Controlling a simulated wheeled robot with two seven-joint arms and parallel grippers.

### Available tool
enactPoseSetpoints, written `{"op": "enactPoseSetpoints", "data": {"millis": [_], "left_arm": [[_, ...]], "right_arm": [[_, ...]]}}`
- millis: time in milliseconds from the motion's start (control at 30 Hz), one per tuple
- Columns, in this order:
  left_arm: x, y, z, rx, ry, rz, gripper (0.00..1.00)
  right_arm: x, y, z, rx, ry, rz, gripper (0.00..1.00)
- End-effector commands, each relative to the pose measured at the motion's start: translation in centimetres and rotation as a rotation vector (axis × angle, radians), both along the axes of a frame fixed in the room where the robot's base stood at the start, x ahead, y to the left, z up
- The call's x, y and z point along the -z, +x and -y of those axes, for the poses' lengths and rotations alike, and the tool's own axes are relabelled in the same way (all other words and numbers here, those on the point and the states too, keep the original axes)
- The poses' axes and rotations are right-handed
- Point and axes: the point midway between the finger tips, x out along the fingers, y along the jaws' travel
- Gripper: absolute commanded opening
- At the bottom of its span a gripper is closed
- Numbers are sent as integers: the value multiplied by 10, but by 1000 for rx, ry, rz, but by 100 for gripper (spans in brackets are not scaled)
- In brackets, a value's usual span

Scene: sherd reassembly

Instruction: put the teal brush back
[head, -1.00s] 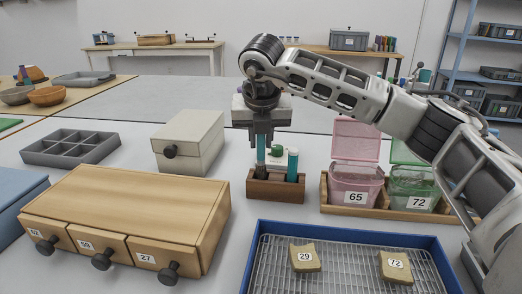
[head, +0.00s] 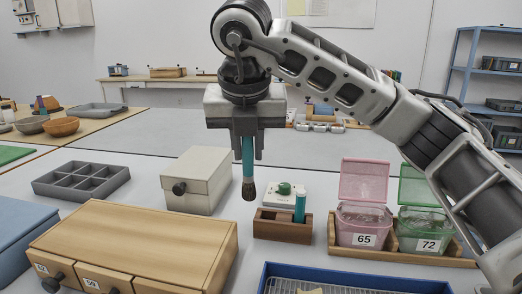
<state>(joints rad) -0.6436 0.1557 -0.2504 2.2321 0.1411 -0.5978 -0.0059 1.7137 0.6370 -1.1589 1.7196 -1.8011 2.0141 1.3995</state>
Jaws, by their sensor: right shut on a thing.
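My right gripper (head: 248,154) is shut on the teal brush (head: 248,168), which hangs upright with its dark bristles down. In the picture, the bristle tip is above and a little left of the wooden holder (head: 283,231), clear of it. A teal cylinder (head: 300,207) stands in the holder's right part. The holder's left part shows a dark opening with nothing seen standing in it. My left gripper is not in view.
A pale box (head: 198,178) and a wooden drawer cabinet (head: 140,245) stand left of the holder. A pink bin (head: 362,215) labelled 65 and a green bin (head: 423,225) labelled 72 stand right. A blue tray (head: 350,280) lies in front. A green-topped white item (head: 284,190) sits behind.

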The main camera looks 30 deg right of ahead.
Motion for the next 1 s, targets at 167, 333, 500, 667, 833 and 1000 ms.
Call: {"op": "enactPoseSetpoints", "data": {"millis": [167, 333, 500, 667, 833, 1000], "left_arm": [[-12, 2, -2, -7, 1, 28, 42], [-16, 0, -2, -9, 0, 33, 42], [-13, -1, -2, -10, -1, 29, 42], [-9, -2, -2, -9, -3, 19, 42], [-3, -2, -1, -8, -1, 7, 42], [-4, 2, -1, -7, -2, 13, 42]], "right_arm": [[-13, -17, -18, 0, 0, 3, 0], [-8, -14, -19, -63, 2, -4, 0], [16, 13, 0, -271, 8, -14, 0], [42, 43, 28, -493, 10, -18, 0], [64, 64, 56, -667, 10, -21, 0], [75, 73, 70, -756, 5, -22, 0]]}}
